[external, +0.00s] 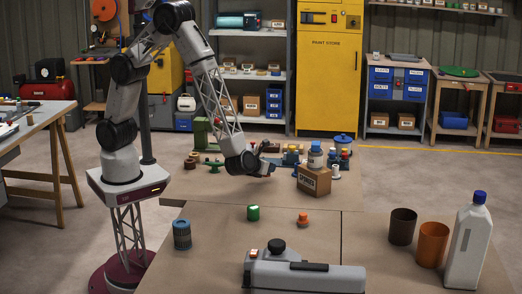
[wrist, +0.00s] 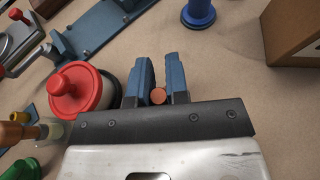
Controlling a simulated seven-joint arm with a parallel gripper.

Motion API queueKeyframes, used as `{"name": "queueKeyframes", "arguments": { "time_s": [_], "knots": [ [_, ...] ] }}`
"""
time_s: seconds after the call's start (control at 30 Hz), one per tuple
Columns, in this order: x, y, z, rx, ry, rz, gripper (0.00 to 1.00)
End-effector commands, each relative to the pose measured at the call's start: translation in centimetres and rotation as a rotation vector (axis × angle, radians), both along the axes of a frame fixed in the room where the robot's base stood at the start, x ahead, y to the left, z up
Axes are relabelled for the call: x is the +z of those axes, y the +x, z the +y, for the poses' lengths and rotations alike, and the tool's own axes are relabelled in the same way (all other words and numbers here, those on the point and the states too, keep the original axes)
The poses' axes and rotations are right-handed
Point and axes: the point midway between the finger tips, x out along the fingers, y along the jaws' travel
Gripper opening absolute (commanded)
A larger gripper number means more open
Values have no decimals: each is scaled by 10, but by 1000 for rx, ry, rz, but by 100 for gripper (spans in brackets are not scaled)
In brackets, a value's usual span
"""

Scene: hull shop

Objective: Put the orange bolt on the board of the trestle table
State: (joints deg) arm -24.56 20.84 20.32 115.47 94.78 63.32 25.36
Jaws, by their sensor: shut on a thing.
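My gripper (external: 268,171) is low over the brown worktop in the external view, to the left of the cardboard box. In the wrist view its two blue fingers (wrist: 158,62) are shut on a small round orange thing, which looks like the orange bolt (wrist: 158,96); only its round end shows between them. In the external view the bolt is too small or hidden to make out. The trestle table (external: 45,116) stands at the far left, with a pale top on wooden legs and several small things on it.
A red-knobbed round thing (wrist: 75,88) is close beside the left finger. A blue spool-like part (wrist: 198,14) and a cardboard box (external: 314,180) are near. An orange piece (external: 302,219), a green piece (external: 253,213), cups and a white bottle (external: 468,245) stand further forward.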

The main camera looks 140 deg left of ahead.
Motion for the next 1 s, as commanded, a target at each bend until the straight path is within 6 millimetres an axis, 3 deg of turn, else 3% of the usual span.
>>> {"name": "queueKeyframes", "arguments": {
  "time_s": [0.2, 0.73, 0.77, 0.8, 0.9, 1.0],
  "knots": [
    [-19, 0, 0, 1, 0, 1, 0],
    [-25, 0, 0, 0, 0, 0, 0],
    [-24, 0, 0, 0, 0, 0, 20],
    [-24, 0, 0, 0, 0, 0, 26],
    [-24, 0, 0, 0, 0, 0, 40],
    [-24, 0, 0, 0, 0, 0, 40]
  ]
}}
